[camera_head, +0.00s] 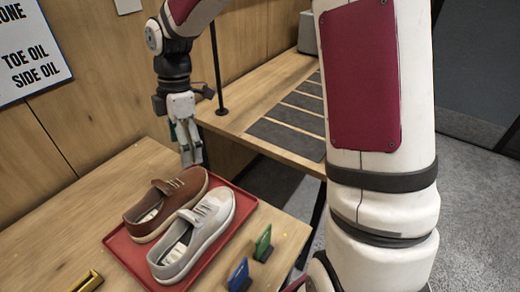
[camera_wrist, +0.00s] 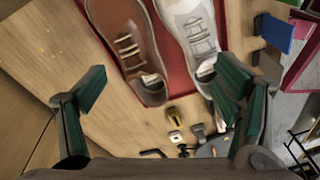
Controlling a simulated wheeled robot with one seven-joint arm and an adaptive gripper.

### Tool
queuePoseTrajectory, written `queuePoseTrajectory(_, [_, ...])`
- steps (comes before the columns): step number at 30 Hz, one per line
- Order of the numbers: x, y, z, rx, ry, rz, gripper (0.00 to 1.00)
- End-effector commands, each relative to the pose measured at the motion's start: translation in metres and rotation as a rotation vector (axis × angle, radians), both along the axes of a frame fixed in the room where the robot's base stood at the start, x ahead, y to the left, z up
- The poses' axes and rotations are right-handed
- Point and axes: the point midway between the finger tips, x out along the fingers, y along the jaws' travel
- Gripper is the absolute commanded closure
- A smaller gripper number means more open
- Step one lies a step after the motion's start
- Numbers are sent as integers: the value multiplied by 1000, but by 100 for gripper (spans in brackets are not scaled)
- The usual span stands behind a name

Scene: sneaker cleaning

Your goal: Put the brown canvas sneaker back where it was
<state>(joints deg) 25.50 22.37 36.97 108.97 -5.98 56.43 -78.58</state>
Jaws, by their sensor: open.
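The brown canvas sneaker (camera_head: 167,203) lies on a red tray (camera_head: 128,247), beside a white-grey sneaker (camera_head: 192,236) on its right. Both shoes point toward the back of the table. In the wrist view the brown sneaker (camera_wrist: 124,42) is at the top, with the white sneaker (camera_wrist: 193,35) right of it. My gripper (camera_head: 190,156) hangs just beyond the brown sneaker's toe, pointing down. In the wrist view its fingers (camera_wrist: 160,95) are spread wide, with nothing held between them. The brown sneaker's toe end is cut off in the wrist view.
A brass item (camera_head: 88,281) lies at the front left. A wooden bench with dark strips (camera_head: 290,133) is behind right. A black pole (camera_head: 217,70) rises behind my gripper.

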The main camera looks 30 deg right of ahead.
Motion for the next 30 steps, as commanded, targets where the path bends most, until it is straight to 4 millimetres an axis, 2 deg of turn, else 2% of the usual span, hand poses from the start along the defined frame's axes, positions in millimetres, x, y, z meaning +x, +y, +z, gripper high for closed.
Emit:
queuePoseTrajectory(1, [-12, -4, 13, -49, -19, -70, 17])
queuePoseTrajectory(7, [-58, -24, 55, -167, -99, -410, 17])
queuePoseTrajectory(15, [-129, -47, 103, -167, -239, -898, 17])
queuePoseTrajectory(19, [-164, -56, 117, -97, -293, -1134, 17])
queuePoseTrajectory(24, [-205, -64, 123, 35, -320, -1399, 17])
queuePoseTrajectory(30, [-229, -67, 122, 148, -306, -1571, 17])
